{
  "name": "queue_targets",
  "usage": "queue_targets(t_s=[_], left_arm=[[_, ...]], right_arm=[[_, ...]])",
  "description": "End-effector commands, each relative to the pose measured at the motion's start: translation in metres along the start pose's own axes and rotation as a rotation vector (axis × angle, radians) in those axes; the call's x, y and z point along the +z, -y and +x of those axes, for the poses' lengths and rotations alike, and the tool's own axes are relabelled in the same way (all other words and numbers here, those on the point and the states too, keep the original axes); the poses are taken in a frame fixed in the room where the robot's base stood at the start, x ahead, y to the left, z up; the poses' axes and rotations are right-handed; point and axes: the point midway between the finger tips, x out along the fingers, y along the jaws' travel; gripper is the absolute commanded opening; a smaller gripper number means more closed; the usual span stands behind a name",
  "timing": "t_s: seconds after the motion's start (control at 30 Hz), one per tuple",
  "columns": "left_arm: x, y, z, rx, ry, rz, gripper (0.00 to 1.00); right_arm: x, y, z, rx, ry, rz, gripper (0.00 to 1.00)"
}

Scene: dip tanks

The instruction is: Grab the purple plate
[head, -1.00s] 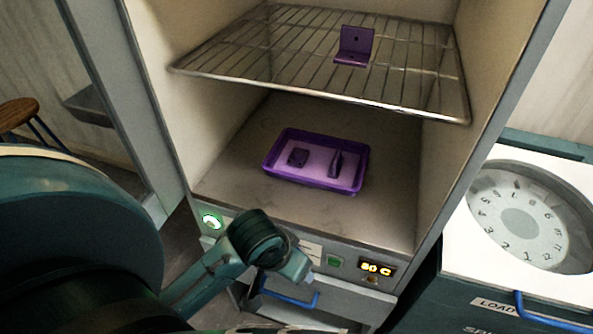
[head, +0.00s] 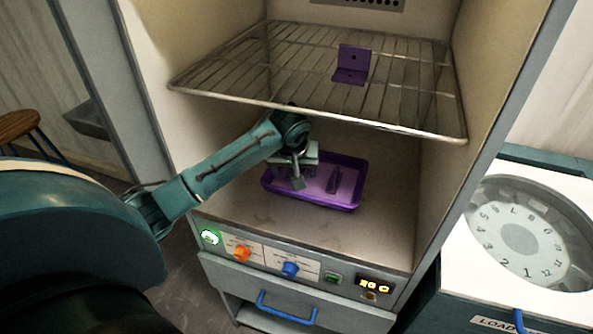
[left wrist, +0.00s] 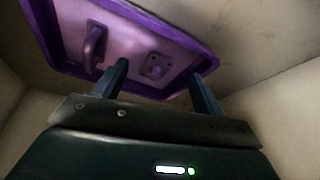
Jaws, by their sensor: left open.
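A small square purple plate with a hole (left wrist: 157,66) lies in the purple tray (left wrist: 60,50) and shows between my left fingertips in the left wrist view. In the head view my left gripper (head: 299,178) hides most or all of it. The gripper is open and reaches over the left part of the tray (head: 340,206). I cannot tell whether a finger touches the plate. A purple handle-like piece (head: 333,180) stands to the right in the same tray; it also shows in the left wrist view (left wrist: 93,45). My right gripper is out of view.
The tray sits on the floor of an open cabinet. A wire rack (head: 230,75) spans above my left arm and carries a purple L-shaped bracket (head: 352,65). Cabinet walls bound both sides. A white machine with a round dial (head: 525,225) stands at right.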

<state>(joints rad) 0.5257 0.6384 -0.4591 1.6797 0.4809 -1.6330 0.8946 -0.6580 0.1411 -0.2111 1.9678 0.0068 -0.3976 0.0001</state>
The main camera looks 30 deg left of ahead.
Motion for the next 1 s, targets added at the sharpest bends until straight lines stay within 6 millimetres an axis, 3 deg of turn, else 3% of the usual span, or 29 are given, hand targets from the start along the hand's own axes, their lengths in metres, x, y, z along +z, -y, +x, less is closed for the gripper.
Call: queue_targets(t_s=[0.1,0.3,0.7,1.0], left_arm=[[-0.02,0.0,0.007,0.0,0.0,-0.003,0.71],[-0.034,-0.001,0.014,0.001,0.0,0.0,0.71],[-0.034,0.0,0.059,0.0,0.002,0.0,0.71],[-0.034,0.0,0.065,0.001,-0.001,0.001,0.7]], right_arm=[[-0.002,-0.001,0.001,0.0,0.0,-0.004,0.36],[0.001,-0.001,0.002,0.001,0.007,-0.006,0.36],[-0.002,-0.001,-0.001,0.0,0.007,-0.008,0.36],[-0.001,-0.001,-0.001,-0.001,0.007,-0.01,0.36]])
